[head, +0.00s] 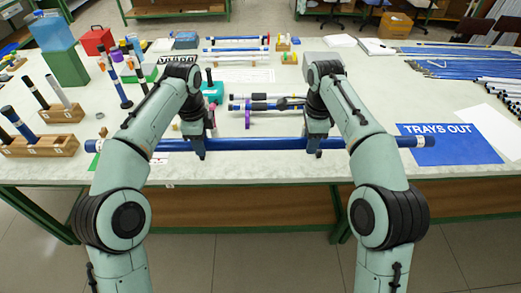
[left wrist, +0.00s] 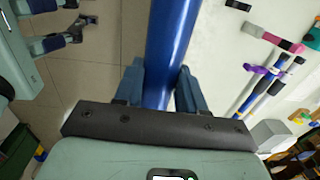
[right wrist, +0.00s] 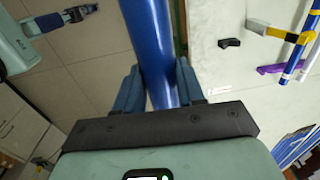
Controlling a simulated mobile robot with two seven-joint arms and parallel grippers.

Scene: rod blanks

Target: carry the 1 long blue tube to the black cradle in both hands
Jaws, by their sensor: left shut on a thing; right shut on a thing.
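The long blue tube (head: 260,143) lies level across the head view, above the table's front edge.
Several rods lie on coloured supports (head: 265,103) behind the tube. Wooden blocks with upright tubes (head: 40,146) stand at the left. A blue "TRAYS OUT" sheet (head: 450,150) lies flat at the right, with many rods behind it. The table between the grippers is fairly clear.

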